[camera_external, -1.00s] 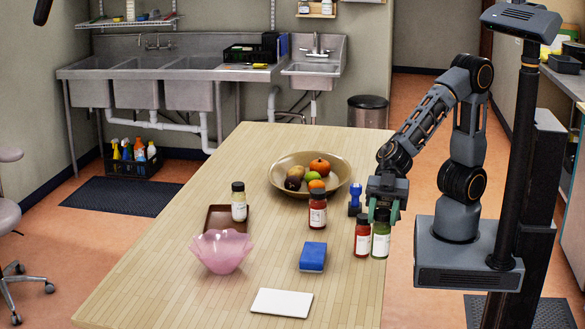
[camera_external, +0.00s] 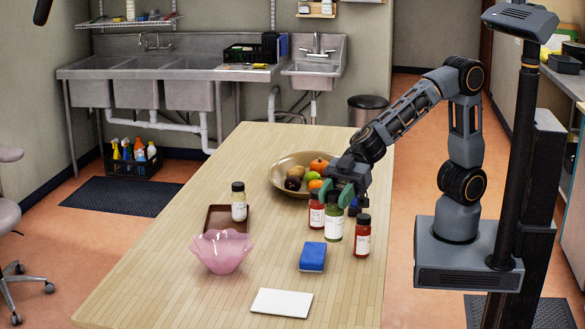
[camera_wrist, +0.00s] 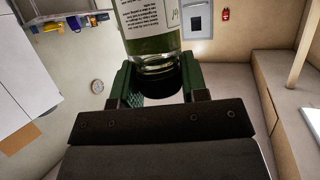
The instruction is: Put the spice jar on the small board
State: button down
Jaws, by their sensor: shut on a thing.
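A spice jar with green contents, a white label and a dark cap (camera_external: 335,229) is held by my gripper (camera_external: 337,195), which is shut on its cap. The jar looks upright and seems raised off the table. In the wrist view the glass jar (camera_wrist: 150,28) sticks out of my gripper (camera_wrist: 158,88), its cap between the green fingers. The small white board (camera_external: 282,302) lies flat and bare near the table's front edge, lower left of the held jar.
A blue sponge (camera_external: 312,257) lies between jar and board. Red jars stand right (camera_external: 362,238) and behind left (camera_external: 316,212) of it. A pink bowl (camera_external: 221,252), a brown tray (camera_external: 214,216) with a pale jar (camera_external: 238,205), and a fruit bowl (camera_external: 280,178) stand farther off.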

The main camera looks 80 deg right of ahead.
jog(key=w+a+f+b, duration=0.3)
jog(key=w+a+f, duration=0.6)
jog(key=f, duration=0.3)
jog(key=shift+w+f, duration=0.25)
jog(key=shift+w, duration=0.35)
jog(key=shift+f, duration=0.1)
jog(key=shift+f, duration=0.1)
jog(key=c, duration=0.6)
grip_release()
jog(key=shift+c, duration=0.2)
